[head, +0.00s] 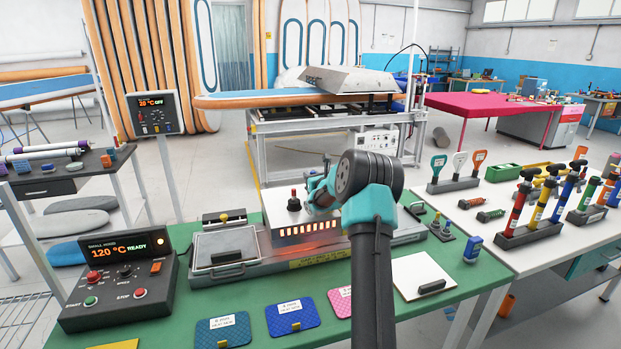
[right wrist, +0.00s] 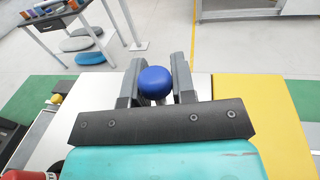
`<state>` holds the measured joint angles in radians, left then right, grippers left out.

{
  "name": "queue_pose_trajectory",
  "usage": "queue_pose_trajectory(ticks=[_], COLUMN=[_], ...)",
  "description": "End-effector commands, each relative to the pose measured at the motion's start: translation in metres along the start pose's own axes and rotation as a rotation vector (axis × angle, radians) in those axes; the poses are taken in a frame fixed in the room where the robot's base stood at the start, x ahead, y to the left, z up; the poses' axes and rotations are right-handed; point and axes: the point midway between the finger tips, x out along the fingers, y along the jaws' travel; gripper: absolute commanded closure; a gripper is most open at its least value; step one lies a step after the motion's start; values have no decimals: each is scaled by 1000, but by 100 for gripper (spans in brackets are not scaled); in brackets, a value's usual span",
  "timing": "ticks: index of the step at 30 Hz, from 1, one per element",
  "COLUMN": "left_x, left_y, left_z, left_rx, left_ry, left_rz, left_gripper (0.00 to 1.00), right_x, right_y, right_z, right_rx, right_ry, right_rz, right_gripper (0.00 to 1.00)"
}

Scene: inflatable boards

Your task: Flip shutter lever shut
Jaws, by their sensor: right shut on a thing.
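My right gripper (head: 318,188) is at the small heater (head: 335,220) on the green bench in the head view. In the right wrist view its two dark fingers (right wrist: 157,88) are shut on a blue round knob (right wrist: 155,80), which appears to be the shutter lever's knob. The lever's shaft is mostly hidden behind the knob and the gripper. Glowing orange slots (head: 310,230) show on the heater's front, so its opening is at least partly uncovered. My left gripper is not in view.
A control box (head: 118,275) reading 120 °C READY stands at the bench's left. A lidded metal tray (head: 225,250) lies left of the heater. A white board (head: 422,277) and colored pads lie in front.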

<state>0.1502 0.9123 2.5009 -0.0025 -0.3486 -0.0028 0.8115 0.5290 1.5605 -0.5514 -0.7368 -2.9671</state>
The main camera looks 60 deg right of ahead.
Motion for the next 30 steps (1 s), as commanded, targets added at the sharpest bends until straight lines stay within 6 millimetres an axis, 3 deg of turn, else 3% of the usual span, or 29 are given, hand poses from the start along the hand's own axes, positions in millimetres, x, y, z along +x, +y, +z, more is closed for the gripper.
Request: queue_pose_trajectory(ticks=[4,5,13,23,30], left_x=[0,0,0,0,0], left_y=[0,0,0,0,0], left_z=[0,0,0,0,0], left_rx=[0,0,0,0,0], left_ry=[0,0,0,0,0], left_rz=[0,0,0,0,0], left_gripper=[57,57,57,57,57], right_x=[0,0,0,-2,-24], right_y=[0,0,0,0,-1], right_z=[1,1,0,1,1], right_rx=[0,0,0,0,1], right_ry=[0,0,1,1,2], right_rz=[1,1,1,0,0], right_gripper=[100,75,50,50,50])
